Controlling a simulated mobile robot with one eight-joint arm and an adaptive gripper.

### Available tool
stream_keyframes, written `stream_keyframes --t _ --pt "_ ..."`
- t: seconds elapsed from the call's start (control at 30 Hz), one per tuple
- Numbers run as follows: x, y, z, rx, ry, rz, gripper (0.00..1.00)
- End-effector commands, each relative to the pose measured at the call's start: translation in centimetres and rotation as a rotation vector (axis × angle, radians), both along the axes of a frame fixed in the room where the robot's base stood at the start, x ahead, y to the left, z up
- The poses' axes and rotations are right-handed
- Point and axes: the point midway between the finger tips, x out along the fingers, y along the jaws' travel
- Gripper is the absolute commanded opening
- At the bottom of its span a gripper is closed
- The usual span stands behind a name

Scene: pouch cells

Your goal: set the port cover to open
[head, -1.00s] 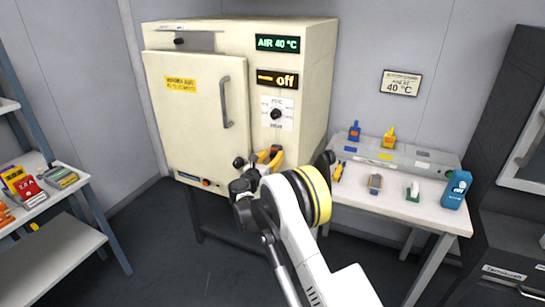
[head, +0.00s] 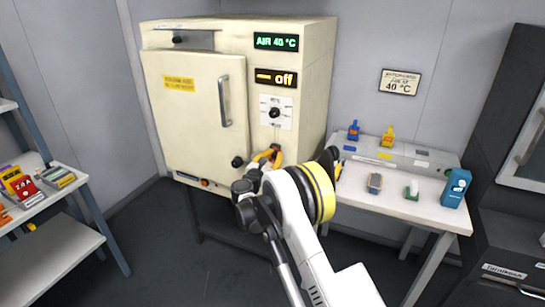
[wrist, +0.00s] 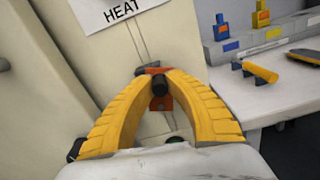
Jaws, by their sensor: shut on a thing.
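My gripper (wrist: 160,78) has its yellow fingers closed around a small black knob (wrist: 159,86) on an orange-red plate (wrist: 166,103) at the front of the cream oven cabinet. This plate may be the port cover; no label on it shows. In the head view my gripper (head: 275,149) is against the lower right of the cabinet (head: 310,110), below the dial (head: 275,113). The fingers and my arm hide most of the plate there. I cannot tell whether the cover is open or closed.
The oven door (head: 195,110) is shut, left of my gripper. A grey strip with a black knob (head: 178,39) is above it. The displays read "AIR 40 °C" and "off". A white table (head: 430,211) with bottles and small items stands to the right, shelves to the left.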

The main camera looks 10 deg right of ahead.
Motion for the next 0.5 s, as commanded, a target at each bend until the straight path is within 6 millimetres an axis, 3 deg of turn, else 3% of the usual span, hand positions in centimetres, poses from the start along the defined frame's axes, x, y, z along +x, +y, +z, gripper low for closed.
stream_keyframes --t 0.5 --pt "-1.1 -1.6 -1.3 0.395 -0.287 0.0 0.0"
